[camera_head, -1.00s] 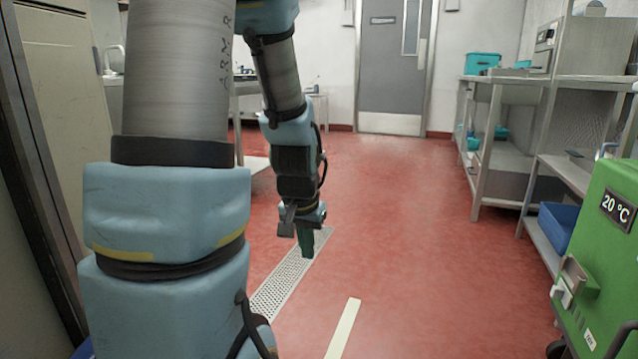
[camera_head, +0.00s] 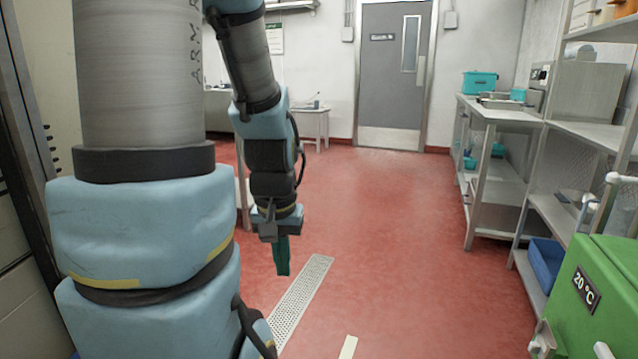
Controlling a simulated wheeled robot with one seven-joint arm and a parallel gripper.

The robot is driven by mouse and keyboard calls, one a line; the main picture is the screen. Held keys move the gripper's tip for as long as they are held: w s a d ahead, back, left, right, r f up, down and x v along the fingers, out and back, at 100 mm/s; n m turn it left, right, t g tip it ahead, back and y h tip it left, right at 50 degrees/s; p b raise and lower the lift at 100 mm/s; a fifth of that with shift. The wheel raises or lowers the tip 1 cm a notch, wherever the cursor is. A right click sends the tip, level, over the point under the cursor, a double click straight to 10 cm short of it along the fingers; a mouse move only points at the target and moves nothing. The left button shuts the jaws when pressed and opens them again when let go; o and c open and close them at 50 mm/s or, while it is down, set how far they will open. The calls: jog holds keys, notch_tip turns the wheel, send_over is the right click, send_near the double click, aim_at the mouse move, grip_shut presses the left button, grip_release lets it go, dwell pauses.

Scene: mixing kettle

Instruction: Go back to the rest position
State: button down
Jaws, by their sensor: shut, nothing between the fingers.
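My gripper (camera_head: 282,262) hangs at the end of my blue-and-grey arm, left of the middle of the head view. It points down over the red floor (camera_head: 390,230), above the far part of a metal floor drain. Its dark green fingers are together, with nothing seen between them. My arm's thick near links fill the left of the view and hide what lies behind them.
The drain grate (camera_head: 302,297) runs along the floor. A green machine (camera_head: 600,285) marked 20 °C stands at lower right. Steel shelves and a steel table (camera_head: 497,117) line the right side. A grey door (camera_head: 392,80) is at the back. The middle floor is clear.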

notch_tip(320, 180, up, 17)
jog(key=p, duration=1.5)
jog(key=shift+r, duration=0.15)
jog(key=c, duration=1.6)
grip_release()
